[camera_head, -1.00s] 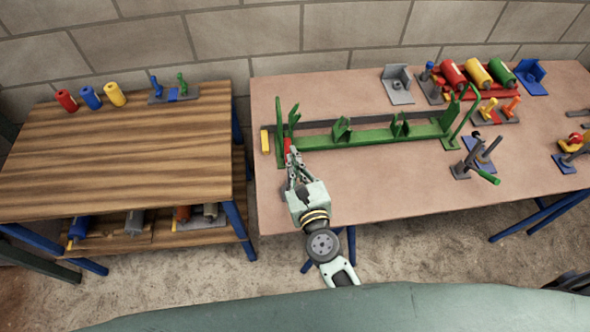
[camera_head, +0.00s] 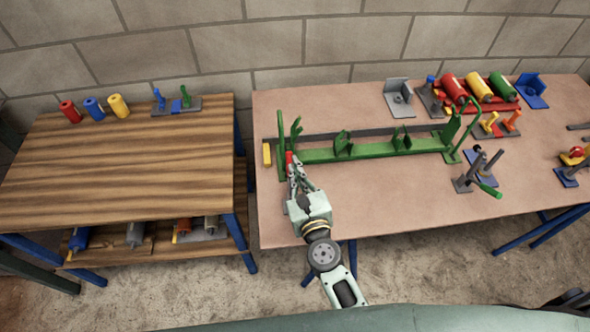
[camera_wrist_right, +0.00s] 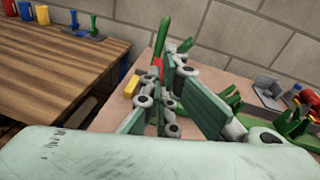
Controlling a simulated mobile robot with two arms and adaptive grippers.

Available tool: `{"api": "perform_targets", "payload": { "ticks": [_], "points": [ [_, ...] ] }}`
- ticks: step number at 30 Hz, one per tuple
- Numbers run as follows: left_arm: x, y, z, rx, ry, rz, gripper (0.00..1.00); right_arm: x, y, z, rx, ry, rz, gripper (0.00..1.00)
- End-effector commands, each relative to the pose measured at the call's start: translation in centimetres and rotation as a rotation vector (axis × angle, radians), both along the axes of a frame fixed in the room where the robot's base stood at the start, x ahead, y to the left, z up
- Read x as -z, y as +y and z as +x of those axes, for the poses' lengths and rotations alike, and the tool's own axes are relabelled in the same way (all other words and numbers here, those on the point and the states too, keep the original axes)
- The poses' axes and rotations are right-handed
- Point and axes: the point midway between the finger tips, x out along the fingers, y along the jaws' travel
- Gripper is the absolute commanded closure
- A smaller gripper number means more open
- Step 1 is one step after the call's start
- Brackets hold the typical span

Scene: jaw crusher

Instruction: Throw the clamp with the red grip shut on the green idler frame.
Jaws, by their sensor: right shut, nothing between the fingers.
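The green idler frame (camera_head: 375,153) lies along the back half of the pinkish table, with upright green brackets on it. The clamp's red grip (camera_head: 289,157) stands at the frame's left end, beside a tall green upright. Most of that clamp is hidden behind my right gripper (camera_head: 292,168). The gripper is shut and empty, with its fingertips right at the red grip; I cannot tell whether they touch. In the right wrist view the red grip (camera_wrist_right: 157,64) shows just past the fingers, partly covered. My left gripper is not in view.
Red, yellow and green rollers (camera_head: 479,87) lie on a red frame at the back right. A yellow block (camera_head: 267,154) sits left of the idler frame. The table's front middle is clear.

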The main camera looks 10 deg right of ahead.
Motion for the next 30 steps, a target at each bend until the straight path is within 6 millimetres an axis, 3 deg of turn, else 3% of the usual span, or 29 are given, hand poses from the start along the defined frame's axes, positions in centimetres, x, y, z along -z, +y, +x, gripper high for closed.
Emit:
{"api": "perform_targets", "payload": {
  "ticks": [16,21,30],
  "points": [
    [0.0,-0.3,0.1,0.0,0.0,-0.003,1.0,-0.9,-1.4,-10.0,-0.002,0.002,-0.002,1.0],
    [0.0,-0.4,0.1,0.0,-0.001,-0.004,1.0,-1.2,-1.6,-11.2,-0.001,0.0,0.0,1.0],
    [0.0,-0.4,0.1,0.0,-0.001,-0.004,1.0,-1.7,-1.1,-11.2,-0.036,-0.014,-0.049,1.0]
  ]
}}
